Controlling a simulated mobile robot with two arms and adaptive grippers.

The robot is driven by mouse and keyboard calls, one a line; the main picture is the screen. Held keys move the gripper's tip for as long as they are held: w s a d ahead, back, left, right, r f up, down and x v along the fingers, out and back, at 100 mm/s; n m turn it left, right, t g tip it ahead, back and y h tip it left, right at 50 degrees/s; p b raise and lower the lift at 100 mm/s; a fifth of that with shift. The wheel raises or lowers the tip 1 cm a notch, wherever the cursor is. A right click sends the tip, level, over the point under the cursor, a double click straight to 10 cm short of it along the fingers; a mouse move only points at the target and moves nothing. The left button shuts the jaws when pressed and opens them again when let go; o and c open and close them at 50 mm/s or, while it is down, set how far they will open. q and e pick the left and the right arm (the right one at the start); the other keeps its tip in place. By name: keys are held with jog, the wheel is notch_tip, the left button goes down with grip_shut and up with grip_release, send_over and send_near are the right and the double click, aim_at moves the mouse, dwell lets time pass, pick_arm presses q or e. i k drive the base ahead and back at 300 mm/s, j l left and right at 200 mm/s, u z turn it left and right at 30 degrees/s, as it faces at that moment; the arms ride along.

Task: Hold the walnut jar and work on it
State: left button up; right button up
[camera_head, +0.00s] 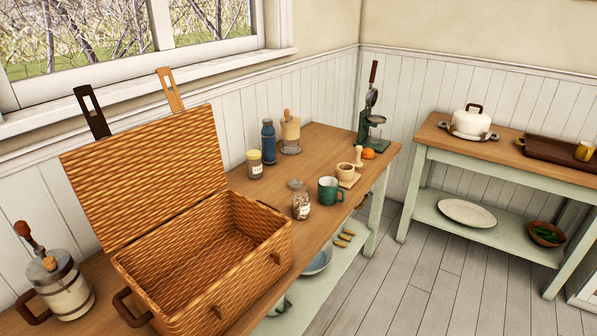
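A small clear jar (301,205) with brown contents, a pale label and a greyish lid stands upright on the wooden counter, just right of the wicker basket. It looks like the walnut jar, though its contents are too small to tell for sure. A second jar (254,170) with a yellow lid and a white label stands further back, near the wall. Neither of my grippers is in view, and nothing is seen touching either jar.
An open, empty wicker basket (268,236) fills the counter's near part, its lid raised. A green mug (329,191) stands close right of the clear jar. A second table (502,156) is at right.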

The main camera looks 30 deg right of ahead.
aim_at(300, 197)
jog(key=l+u, duration=0.1)
jog(key=l, duration=2.9)
jog(key=i, duration=0.1)
